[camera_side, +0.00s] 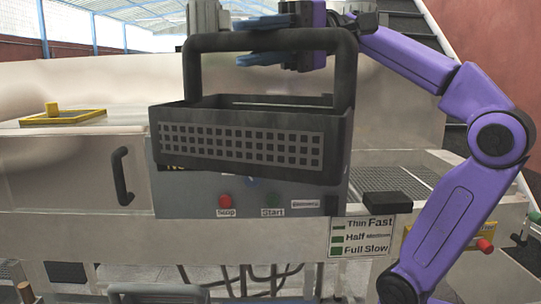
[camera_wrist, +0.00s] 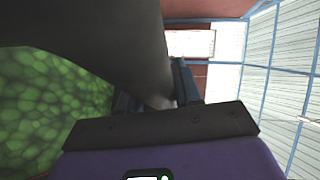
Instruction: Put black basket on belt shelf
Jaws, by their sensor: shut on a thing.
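The black basket (camera_side: 240,143) hangs in the air in the side view, with a grid of square holes in its front wall and a tall arched handle. My gripper (camera_side: 262,40), with blue fingers, is at the top bar of the handle and shut on it. The basket hangs roughly level, in front of the machine's control panel. In the wrist view a large dark bar, likely the handle, passes between my gripper's fingers (camera_wrist: 165,95). I cannot tell for sure which surface is the belt shelf; a dark grated surface (camera_side: 405,182) lies right of the basket.
The grey control panel (camera_side: 180,195) with a red stop button (camera_side: 225,201) is just behind and below the basket. A yellow-framed hatch (camera_side: 63,117) lies on the machine top at left. A speed-label sign (camera_side: 364,237) and a red-tipped lever (camera_side: 484,245) are at lower right.

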